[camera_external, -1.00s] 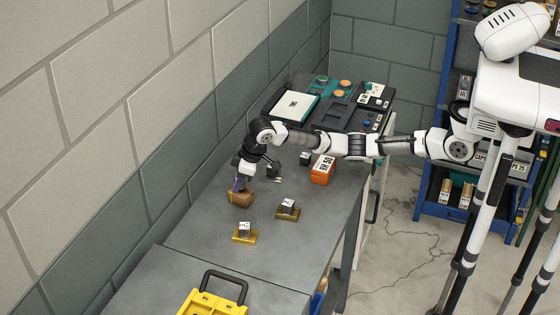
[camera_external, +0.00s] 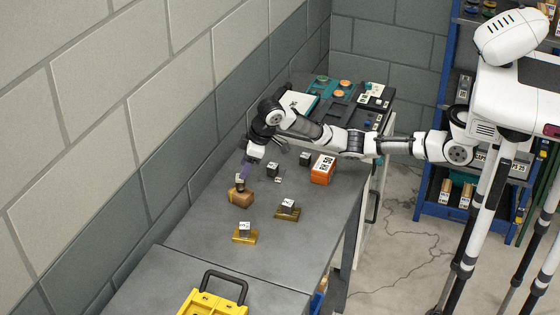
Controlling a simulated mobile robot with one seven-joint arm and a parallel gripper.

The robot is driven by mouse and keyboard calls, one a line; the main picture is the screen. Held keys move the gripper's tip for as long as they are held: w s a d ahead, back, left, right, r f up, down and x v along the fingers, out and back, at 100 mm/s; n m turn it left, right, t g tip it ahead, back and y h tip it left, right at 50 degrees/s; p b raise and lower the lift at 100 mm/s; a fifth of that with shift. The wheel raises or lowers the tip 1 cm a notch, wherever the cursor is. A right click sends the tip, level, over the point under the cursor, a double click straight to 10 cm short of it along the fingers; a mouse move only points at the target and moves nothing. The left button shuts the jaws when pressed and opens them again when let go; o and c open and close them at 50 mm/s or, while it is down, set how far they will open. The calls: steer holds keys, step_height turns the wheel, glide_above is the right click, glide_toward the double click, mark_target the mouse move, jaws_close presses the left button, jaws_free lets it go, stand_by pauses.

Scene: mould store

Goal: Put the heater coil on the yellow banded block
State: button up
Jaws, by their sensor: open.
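A brown-yellow block (camera_external: 241,198) stands on the grey bench near the wall. A small grey piece with a pale top (camera_external: 240,182) sits on it; it may be the heater coil, but it is too small to be sure. Two other small dark cubes with white labelled tops stand on yellow-brown bases, one in the middle of the bench (camera_external: 288,205) and one nearer the front (camera_external: 244,228). I cannot make out which block carries a yellow band.
An orange labelled box (camera_external: 323,170) stands under my arm. Small dark pieces (camera_external: 305,159) and (camera_external: 272,169) lie near it. Black trays (camera_external: 336,115) fill the bench's far end. A yellow case (camera_external: 213,303) with a black handle is at the front. The bench's front right is clear.

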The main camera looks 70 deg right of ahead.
steer(key=v, duration=0.5)
stand_by(0.3)
